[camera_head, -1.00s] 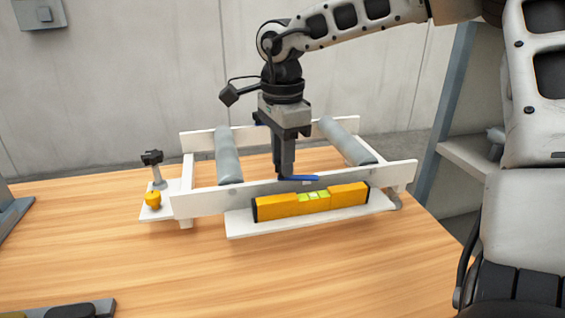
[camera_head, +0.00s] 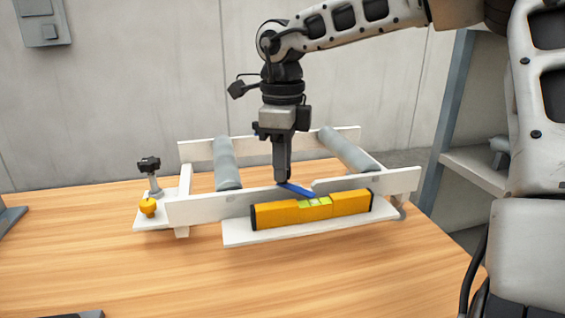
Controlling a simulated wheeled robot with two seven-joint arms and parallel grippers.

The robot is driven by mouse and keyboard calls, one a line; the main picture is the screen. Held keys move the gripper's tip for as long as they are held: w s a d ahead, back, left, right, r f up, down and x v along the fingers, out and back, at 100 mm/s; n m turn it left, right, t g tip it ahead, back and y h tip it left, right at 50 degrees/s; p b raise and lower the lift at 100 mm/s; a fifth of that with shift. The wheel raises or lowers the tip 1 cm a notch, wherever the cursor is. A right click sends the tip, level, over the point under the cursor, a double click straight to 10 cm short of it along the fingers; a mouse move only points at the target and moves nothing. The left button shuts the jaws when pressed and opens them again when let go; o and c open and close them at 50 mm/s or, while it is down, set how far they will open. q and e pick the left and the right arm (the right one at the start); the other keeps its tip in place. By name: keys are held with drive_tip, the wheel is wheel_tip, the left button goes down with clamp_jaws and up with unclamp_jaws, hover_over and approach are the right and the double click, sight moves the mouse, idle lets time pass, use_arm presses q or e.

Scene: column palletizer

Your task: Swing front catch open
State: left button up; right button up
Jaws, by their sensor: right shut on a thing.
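The front catch is a small blue bar (camera_head: 297,189) on the white front rail (camera_head: 215,207) of a white frame in the head view. It lies slanted, its right end lower and nearer the yellow level. A notch shows in the rail beside it. My right gripper (camera_head: 283,181) points straight down from above and is shut on the catch at its left end. The fingertips partly hide that end. My left gripper is not in view.
A yellow spirit level (camera_head: 312,209) lies on a white ledge (camera_head: 270,236) before the front rail. Two grey rollers (camera_head: 227,164) (camera_head: 348,150) span the frame. A yellow knob (camera_head: 147,206) and a black-topped post (camera_head: 151,176) stand at its left.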

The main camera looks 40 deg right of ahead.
drive_tip(key=shift+r, duration=0.1)
idle(0.3)
drive_tip(key=o, duration=1)
wheel_tip(320, 180, up, 16)
drive_tip(key=shift+f+p, duration=0.1)
drive_tip(key=shift+p, duration=0.85)
